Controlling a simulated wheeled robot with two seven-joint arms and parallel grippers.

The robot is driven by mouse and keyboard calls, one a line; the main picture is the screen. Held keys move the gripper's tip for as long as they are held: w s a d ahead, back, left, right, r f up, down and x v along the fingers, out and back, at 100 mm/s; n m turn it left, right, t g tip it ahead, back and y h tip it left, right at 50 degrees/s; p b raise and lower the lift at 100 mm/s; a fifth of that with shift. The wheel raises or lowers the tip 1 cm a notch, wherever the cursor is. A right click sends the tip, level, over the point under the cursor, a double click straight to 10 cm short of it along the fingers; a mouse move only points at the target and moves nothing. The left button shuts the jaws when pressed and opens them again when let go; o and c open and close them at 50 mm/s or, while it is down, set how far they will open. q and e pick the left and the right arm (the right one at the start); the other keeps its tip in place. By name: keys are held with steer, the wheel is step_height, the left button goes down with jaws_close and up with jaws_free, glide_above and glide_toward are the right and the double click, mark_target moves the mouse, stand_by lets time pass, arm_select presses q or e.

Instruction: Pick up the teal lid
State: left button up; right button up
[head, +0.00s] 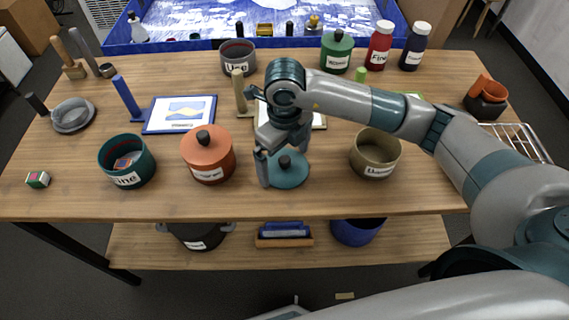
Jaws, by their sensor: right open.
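The teal lid (288,177) lies on the wooden table near its front edge, a flat round disc with a dark knob (285,162) on top. My right gripper (284,172) points down over the lid. Its fingers are open, one to the left of the knob and one to the right. I cannot tell whether the fingers touch the lid. An open teal pot (127,174) stands at the left with a small box inside it. My left gripper is not in view.
An orange lidded pot (208,170) stands left of the lid and an open olive pot (375,160) right of it. Framed pictures, a green lidded pot (337,52) and bottles stand farther back. A lower shelf (340,255) holds more containers.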

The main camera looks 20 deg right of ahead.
mark_target(285, 160)
steer(key=shift+c, duration=0.6)
steer(key=c, duration=0.6)
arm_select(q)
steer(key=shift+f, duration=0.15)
arm_select(e)
steer(key=shift+r, duration=0.2)
steer(key=shift+r+b, duration=0.25)
steer(key=shift+b, duration=0.05)
step_height(285, 160, up, 3)
steer(key=shift+s+r+b, duration=0.1)
steer(key=shift+s+b, duration=0.05)
steer(key=shift+b, duration=0.7)
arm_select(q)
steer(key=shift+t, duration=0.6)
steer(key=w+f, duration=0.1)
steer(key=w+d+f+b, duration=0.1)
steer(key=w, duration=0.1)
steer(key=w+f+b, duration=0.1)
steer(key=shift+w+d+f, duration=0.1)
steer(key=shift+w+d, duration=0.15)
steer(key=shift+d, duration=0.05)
arm_select(e)
steer(key=s+r, duration=0.2)
steer(key=s, duration=0.1)
steer(key=s+r, duration=0.2)
steer(key=s, duration=0.2)
steer(key=s+r, duration=0.3)
steer(key=s, duration=0.1)
steer(key=shift+s, duration=0.2)
